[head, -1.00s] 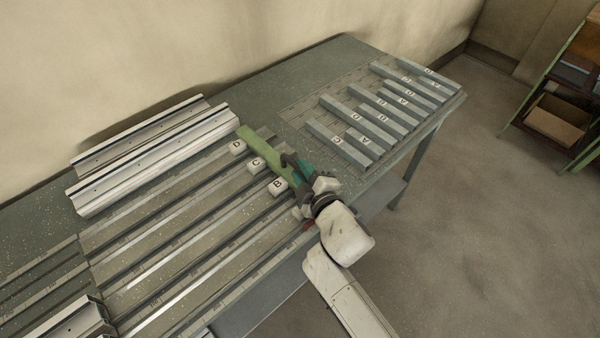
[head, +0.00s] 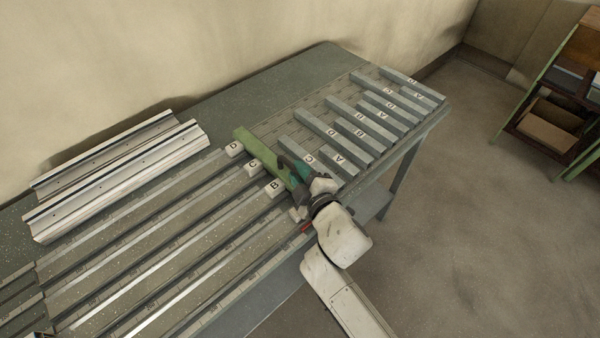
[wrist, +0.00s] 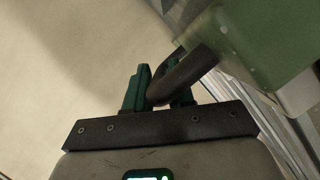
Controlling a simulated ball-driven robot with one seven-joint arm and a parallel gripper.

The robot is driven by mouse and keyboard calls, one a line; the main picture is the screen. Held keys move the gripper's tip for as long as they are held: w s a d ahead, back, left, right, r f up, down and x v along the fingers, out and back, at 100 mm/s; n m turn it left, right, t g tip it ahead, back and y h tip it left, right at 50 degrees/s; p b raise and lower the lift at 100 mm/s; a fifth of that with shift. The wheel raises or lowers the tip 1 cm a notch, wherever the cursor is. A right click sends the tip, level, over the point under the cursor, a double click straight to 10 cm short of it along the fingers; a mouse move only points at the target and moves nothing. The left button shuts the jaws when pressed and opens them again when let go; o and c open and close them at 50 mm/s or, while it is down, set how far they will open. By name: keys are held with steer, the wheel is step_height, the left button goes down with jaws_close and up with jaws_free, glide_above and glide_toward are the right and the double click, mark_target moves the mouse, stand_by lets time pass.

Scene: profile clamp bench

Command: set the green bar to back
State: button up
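The green bar (head: 256,150) lies across the right end of the long rails on the bench. White blocks lettered D (head: 234,148), C (head: 253,167) and B (head: 275,188) sit along its left side. In the wrist view the bar (wrist: 265,45) fills the upper right, and a dark curved handle (wrist: 190,68) sticks out of it. My gripper (wrist: 160,90) has its teal fingers on both sides of this handle and looks shut on it. In the head view my gripper (head: 292,170) covers the handle and the near part of the bar.
Grey lettered bars (head: 360,130) lie in a row on a marked plate right of the green bar; the closest is only a narrow gap away. Silver profiles (head: 115,180) lie at the back left. The rails (head: 150,260) left of the bar are bare.

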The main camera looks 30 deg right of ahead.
steer(key=o, duration=0.3)
steer(key=shift+d+f, duration=0.15)
steer(key=shift+d, duration=0.4)
steer(key=b+v, duration=0.1)
steer(key=v, duration=0.9)
steer(key=shift+s+a+r, duration=0.2)
steer(key=shift+s, duration=0.1)
steer(key=s+d+f+m+g+h, duration=0.2)
steer(key=s+d+f+m+g, duration=0.5)
steer(key=s+d+f+m, duration=0.15)
steer(key=s+f+m+g, duration=0.1)
steer(key=s+g, duration=0.1)
steer(key=s, duration=0.2)
steer(key=s+a+f+m+g+y, duration=0.1)
steer(key=s+g, duration=0.2)
steer(key=s, duration=0.2)
steer(key=s+a+f+m+g+y, duration=0.1)
steer(key=s+f+g, duration=0.1)
steer(key=s, duration=0.2)
steer(key=shift+s+m+g, duration=0.2)
steer(key=shift+m+g, duration=0.05)
steer(key=shift+g, duration=0.05)
